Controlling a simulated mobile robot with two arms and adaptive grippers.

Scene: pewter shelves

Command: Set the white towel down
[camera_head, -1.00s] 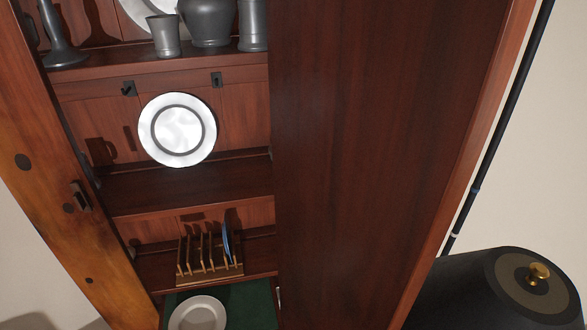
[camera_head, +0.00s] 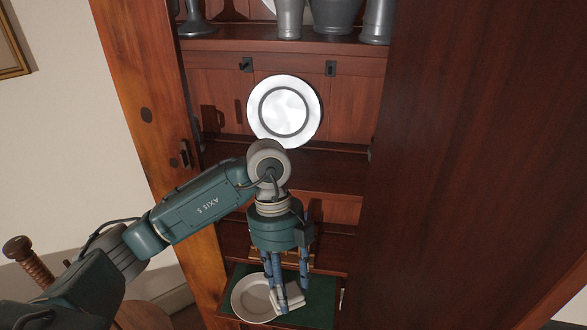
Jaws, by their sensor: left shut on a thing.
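My left gripper (camera_head: 283,290) points down in front of the cabinet's lower part, above the green-lined surface. It is shut on the white towel (camera_head: 293,298), a small folded light cloth between and below its fingers. The towel is just right of a white plate (camera_head: 248,303) and overlaps its right edge in the picture. I cannot tell whether the towel touches the green surface (camera_head: 322,297). My right gripper is not in view.
A white plate (camera_head: 284,111) stands upright on the shelf above. Pewter vessels (camera_head: 336,14) stand on the top shelf. My left arm hides most of the wooden rack. The wide open door (camera_head: 470,150) bounds the right side. Green surface is free right of the towel.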

